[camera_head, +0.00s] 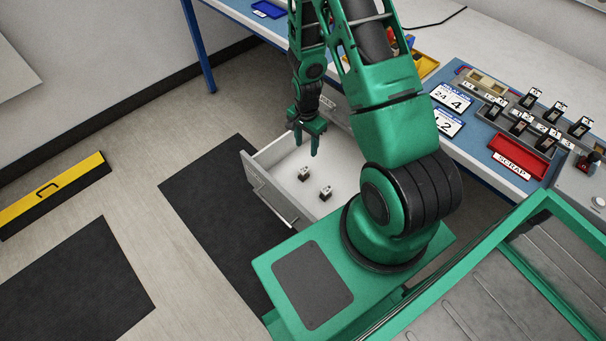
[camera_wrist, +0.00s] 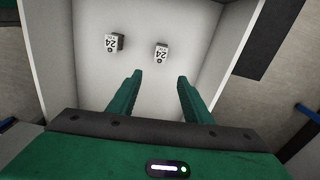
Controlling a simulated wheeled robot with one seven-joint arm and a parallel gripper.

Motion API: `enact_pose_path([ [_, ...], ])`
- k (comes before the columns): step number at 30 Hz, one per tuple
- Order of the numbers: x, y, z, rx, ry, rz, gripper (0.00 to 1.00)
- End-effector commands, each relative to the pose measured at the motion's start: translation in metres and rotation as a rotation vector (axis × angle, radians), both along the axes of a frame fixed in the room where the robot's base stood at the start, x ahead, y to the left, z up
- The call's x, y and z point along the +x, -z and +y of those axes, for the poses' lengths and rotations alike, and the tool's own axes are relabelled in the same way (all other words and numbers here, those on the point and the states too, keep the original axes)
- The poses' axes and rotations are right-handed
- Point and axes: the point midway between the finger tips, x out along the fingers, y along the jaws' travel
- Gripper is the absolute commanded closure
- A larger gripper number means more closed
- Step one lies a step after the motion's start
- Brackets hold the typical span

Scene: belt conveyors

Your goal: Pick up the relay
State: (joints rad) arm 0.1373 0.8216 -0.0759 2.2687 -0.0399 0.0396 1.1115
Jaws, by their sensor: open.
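Two small relays, dark with light tops marked 24, stand apart on the floor of an open white drawer (camera_head: 285,176). In the head view one relay (camera_head: 304,173) is farther back and the other relay (camera_head: 326,192) is nearer the front right. In the wrist view they show as a left relay (camera_wrist: 115,43) and a right relay (camera_wrist: 160,53), both beyond my fingertips. My gripper (camera_head: 306,142) is over the drawer, pointing down, open and empty. The wrist view shows its two green fingers (camera_wrist: 159,75) spread apart, touching neither relay.
The drawer walls surround the relays. The blue-edged workbench (camera_head: 475,160) at right bears several relays in sockets, number cards (camera_head: 451,97) and a red scrap tray (camera_head: 518,157). Dark mats (camera_head: 225,215) and a yellow-black barrier (camera_head: 55,195) are on the floor at left.

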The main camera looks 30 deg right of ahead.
Motion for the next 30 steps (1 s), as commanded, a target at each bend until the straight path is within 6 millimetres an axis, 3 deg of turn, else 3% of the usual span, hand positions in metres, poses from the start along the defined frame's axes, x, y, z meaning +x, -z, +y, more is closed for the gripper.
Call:
enact_pose_path([
  [3,-0.002,0.024,0.007,0.011,0.035,0.001,0.55],
  [18,-0.003,0.081,0.012,0.018,0.063,-0.001,0.55],
  [30,-0.004,0.109,0.012,0.017,0.062,-0.001,0.55],
])
